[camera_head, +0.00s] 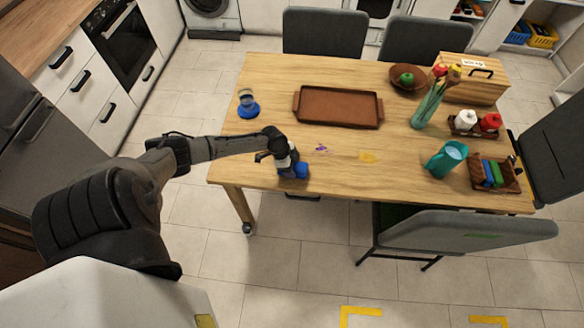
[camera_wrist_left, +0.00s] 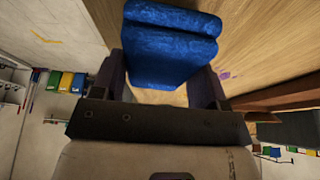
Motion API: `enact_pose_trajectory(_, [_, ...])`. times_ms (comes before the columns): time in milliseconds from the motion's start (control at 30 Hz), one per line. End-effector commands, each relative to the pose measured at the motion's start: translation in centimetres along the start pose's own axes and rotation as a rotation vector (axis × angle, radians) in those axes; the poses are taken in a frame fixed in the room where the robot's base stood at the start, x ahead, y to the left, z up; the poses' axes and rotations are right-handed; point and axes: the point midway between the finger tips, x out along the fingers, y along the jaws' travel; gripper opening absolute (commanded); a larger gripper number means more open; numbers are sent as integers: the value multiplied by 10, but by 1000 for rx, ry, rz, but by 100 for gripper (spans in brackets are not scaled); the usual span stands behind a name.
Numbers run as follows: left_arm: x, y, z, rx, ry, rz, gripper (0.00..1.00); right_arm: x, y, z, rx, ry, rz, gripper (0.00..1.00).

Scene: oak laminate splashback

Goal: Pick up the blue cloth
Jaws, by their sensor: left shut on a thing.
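The blue cloth (camera_head: 299,171) is at the near left edge of the wooden table (camera_head: 330,72) in the head view. My left gripper (camera_head: 288,170) is right at it, low over the table edge. In the left wrist view the blue cloth (camera_wrist_left: 168,50) looks folded and thick, and it sits between the two fingers of my left gripper (camera_wrist_left: 168,88). The gripper is shut on the cloth. Whether the cloth still touches the table cannot be told. My right gripper is not in view.
A brown tray (camera_head: 338,106) lies mid-table, with a blue-based jar (camera_head: 248,104) to its left. Purple (camera_head: 322,148) and yellow (camera_head: 368,156) stains mark the tabletop. A teal pitcher (camera_head: 446,160), vase (camera_head: 430,104) and caddy (camera_head: 494,174) stand right. A chair (camera_head: 460,232) is tucked at the near side.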

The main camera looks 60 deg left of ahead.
Motion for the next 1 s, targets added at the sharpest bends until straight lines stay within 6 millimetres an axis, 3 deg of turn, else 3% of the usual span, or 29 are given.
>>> enact_pose_trajectory(100, [-22,1,-11,5,0,-1,44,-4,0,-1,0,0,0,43])
enact_pose_trajectory(400, [-33,35,-74,4,4,0,44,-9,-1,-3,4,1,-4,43])
enact_pose_trajectory(600, [-40,51,-104,2,3,-2,44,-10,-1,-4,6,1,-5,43])
enact_pose_trajectory(1000, [-44,63,-125,-1,0,0,44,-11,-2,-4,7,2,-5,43])
